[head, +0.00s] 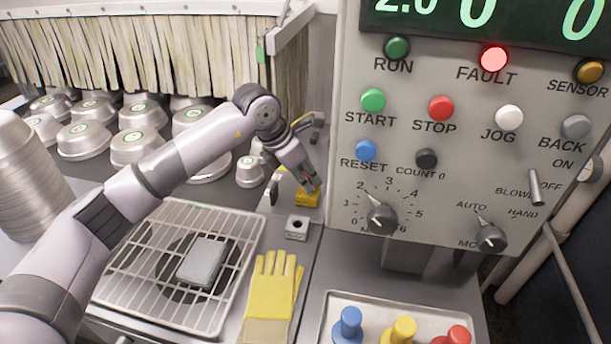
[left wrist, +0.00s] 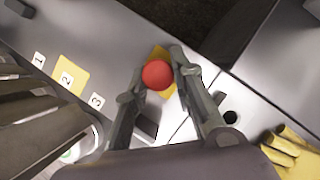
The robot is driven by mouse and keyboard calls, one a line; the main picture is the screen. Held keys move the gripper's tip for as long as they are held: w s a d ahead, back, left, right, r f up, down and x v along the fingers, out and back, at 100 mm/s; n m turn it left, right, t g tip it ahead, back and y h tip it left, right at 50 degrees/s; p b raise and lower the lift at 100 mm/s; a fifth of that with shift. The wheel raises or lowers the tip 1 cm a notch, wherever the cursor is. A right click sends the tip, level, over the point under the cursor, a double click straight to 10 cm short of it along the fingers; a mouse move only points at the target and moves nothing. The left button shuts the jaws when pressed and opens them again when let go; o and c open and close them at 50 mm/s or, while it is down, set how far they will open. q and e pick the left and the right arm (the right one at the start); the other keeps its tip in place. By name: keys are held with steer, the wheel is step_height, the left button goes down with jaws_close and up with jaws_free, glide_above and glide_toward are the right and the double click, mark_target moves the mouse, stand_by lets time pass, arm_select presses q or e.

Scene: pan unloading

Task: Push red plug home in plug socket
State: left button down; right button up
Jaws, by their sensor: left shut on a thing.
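A red ball-shaped knob (left wrist: 157,76), which looks like the top of the red plug, sits between the fingers of my left gripper (left wrist: 160,68) in the left wrist view. The gripper is shut on it. A yellow block (left wrist: 164,56) lies under the knob. In the head view my left gripper (head: 311,186) points down at the same yellow block (head: 306,198), with a bit of red at the fingertips. Whether the plug is fully in a socket is hidden. A grey block with a round hole (head: 296,229) stands just in front. My right gripper is not in view.
A control panel (head: 455,170) with a lit red FAULT lamp (head: 494,59) stands close on the right. A wire rack (head: 150,238) and yellow gloves (head: 272,295) lie in front. A tray (head: 328,318) holds blue, yellow and red knobbed pieces. Several pans (head: 84,138) stand behind my arm.

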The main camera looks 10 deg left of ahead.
arm_select(q)
steer(key=c, duration=1.3)
jaws_free()
steer(key=v, duration=1.2)
steer(key=shift+f, duration=0.15)
